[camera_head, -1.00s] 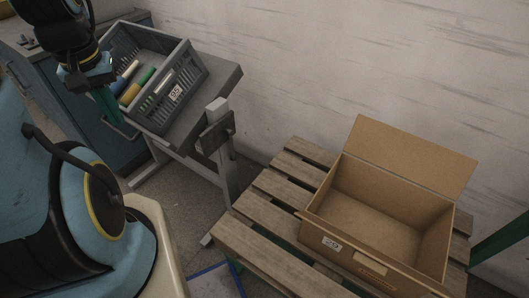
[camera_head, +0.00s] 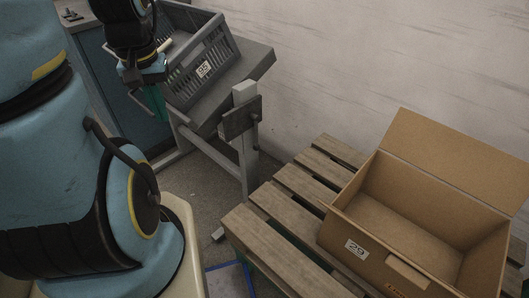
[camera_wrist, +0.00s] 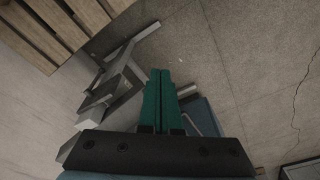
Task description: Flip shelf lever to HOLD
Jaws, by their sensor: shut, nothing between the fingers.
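My gripper (camera_head: 154,104) has green fingers pointing down in the head view, in front of the left side of a grey crate. In the wrist view its fingers (camera_wrist: 160,75) are closed together with nothing between them. I cannot make out a shelf lever or a HOLD mark in either view. A grey stand (camera_head: 246,165) carries the crate on its tilted top. A dark block (camera_head: 240,118) is fixed at the stand's right post; I cannot tell if it is part of a lever. The wrist view shows the stand's grey frame (camera_wrist: 112,88) to the left of the fingers.
The grey crate (camera_head: 212,62) bears a label reading 95. An open cardboard box (camera_head: 350,226) labelled 29 sits on a wooden pallet (camera_head: 262,240) at the right. A blue cabinet (camera_head: 120,90) stands behind my arm. Bare floor (camera_head: 205,200) lies between stand and pallet.

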